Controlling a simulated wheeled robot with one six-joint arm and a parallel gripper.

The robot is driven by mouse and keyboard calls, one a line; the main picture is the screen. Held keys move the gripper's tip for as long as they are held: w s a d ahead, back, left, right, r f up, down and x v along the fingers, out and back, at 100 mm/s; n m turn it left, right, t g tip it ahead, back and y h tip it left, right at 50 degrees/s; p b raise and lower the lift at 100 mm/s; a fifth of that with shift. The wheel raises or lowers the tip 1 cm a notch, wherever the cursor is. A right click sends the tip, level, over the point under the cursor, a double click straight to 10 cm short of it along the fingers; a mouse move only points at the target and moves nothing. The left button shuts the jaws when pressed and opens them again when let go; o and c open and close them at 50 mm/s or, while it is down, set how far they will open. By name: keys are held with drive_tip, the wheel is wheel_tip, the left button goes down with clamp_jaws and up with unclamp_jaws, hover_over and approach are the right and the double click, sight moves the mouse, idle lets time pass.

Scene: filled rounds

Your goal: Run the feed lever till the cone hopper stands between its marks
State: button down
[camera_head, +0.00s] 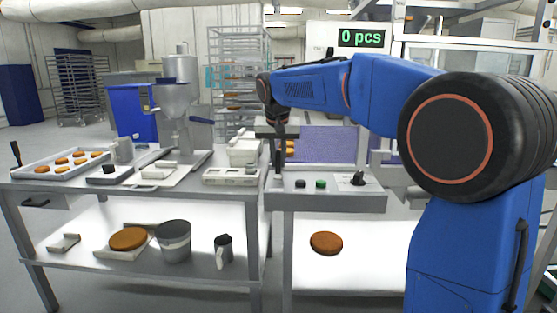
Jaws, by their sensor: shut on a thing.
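The cone hopper (174,101) is a grey metal funnel on a stand at the back of the left table. Its marks and fill level are too small to make out. My gripper (278,152) points down at the left end of the conveyor unit, right of the hopper. It is shut on a slim dark upright piece that looks like the feed lever, mostly hidden by the fingers. The lever's exact angle cannot be told.
A control panel (325,199) has buttons and a dial. A tray of rounds (60,163), a jug (123,150) and a white scale-like box (231,176) stand on the left table. A bucket (173,242) stands on the lower shelf.

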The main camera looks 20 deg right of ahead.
sight(278, 161)
drive_tip(key=shift+s+r, duration=0.1)
drive_tip(key=t, duration=0.1)
drive_tip(key=s+t, duration=0.1)
drive_tip(key=t+h, duration=0.1)
drive_tip(key=shift+s+a+r, duration=0.25)
drive_tip(key=shift+a+r, duration=0.05)
drive_tip(key=shift+r, duration=0.05)
drive_tip(key=t, duration=0.1)
drive_tip(key=s+t+h, duration=0.1)
drive_tip(key=t, duration=0.1)
drive_tip(key=shift+s+a+r, duration=0.15)
drive_tip(key=shift+s+a, duration=0.1)
drive_tip(key=shift+s, duration=0.05)
drive_tip(key=shift+s+a+t+h, duration=0.15)
drive_tip(key=shift+s+t+h, duration=0.2)
drive_tip(key=shift+t, duration=0.45)
drive_tip(key=shift+s+a+t+h, duration=0.15)
drive_tip(key=shift+s+t, duration=0.25)
drive_tip(key=shift+t, duration=0.4)
drive_tip(key=shift+s+a+f+t+h, duration=0.1)
drive_tip(key=shift+s+f+t+h, duration=0.15)
drive_tip(key=shift+t, duration=0.4)
drive_tip(key=shift+s+a+f+t+h, duration=0.15)
drive_tip(key=shift+s+t, duration=0.2)
drive_tip(key=shift+t, duration=0.25)
drive_tip(key=shift+s+f+t+h, duration=0.1)
drive_tip(key=shift+s+t+h, duration=0.15)
drive_tip(key=shift+t, duration=0.4)
drive_tip(key=shift+s, duration=0.15)
